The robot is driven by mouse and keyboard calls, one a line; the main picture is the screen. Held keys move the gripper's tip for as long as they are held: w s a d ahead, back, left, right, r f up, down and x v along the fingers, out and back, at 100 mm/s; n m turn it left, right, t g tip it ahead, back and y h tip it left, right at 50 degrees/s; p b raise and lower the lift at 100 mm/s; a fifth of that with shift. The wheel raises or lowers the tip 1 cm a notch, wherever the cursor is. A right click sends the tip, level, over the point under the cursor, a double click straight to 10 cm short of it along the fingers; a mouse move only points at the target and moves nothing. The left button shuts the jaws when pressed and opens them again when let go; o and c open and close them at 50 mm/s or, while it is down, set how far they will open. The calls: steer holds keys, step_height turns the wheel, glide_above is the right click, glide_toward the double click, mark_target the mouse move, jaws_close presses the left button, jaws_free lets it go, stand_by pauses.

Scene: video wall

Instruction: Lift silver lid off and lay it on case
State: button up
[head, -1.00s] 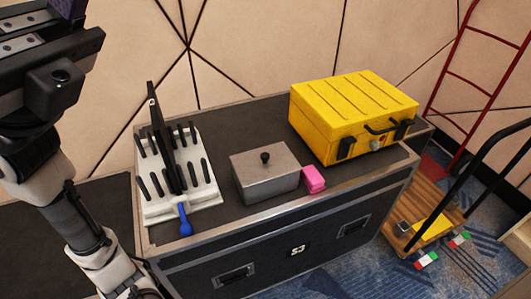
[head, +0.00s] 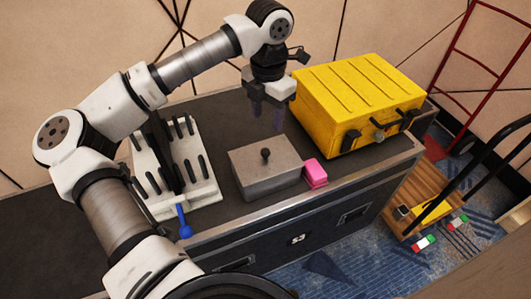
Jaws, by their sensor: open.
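The seam between lid and box is too small to make out.
A yellow case (head: 358,100) stands right of my gripper. A pink block (head: 315,173) sits right beside the metal box. A white rack with black pegs (head: 180,170) and a blue-handled tool (head: 184,222) are on the left. Some case top is bare in front of the yellow case.

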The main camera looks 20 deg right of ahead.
steer(key=p, duration=0.1)
glide_above(266, 151)
step_height(266, 151, down, 7)
steer(key=shift+s+d, duration=0.15)
steer(key=shift+w+a+f+p, duration=0.1)
steer(key=shift+f+p, duration=0.55)
steer(key=shift+f, duration=0.75)
steer(key=shift+w+a+f+p, duration=0.1)
steer(key=shift+f+p, duration=0.5)
steer(key=shift+f, duration=0.8)
jaws_close()
